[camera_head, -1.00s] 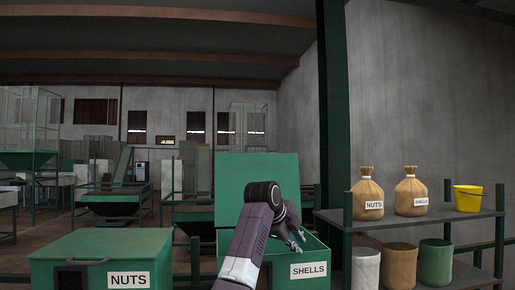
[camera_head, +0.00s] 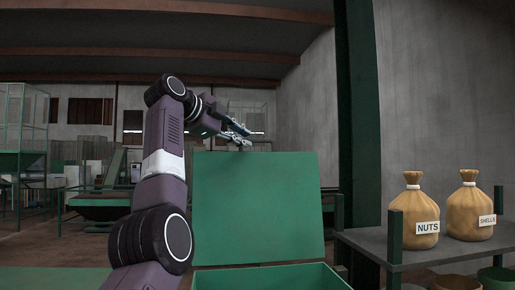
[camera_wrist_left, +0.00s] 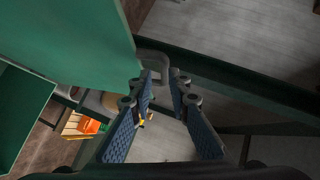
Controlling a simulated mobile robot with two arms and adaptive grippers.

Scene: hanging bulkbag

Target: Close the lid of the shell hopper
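The green lid (camera_head: 258,208) of the shell hopper stands raised, nearly upright, at the back of the hopper. The hopper's open box (camera_head: 270,279) shows only at the bottom edge of the head view. My left gripper (camera_head: 238,133) is above the lid's top edge, left of its middle. In the left wrist view its two fingers (camera_wrist_left: 166,88) are apart with nothing held between them. The green lid (camera_wrist_left: 75,40) fills the upper left there. A grey handle-like bar (camera_wrist_left: 155,60) at the lid's edge is just beyond the fingertips. My right gripper is not in view.
A grey shelf (camera_head: 440,248) to the right bears a nuts sack (camera_head: 413,212) and a shells sack (camera_head: 469,208). A dark green post (camera_head: 358,130) stands between lid and shelf. A green surface (camera_head: 50,280) shows at the lower left.

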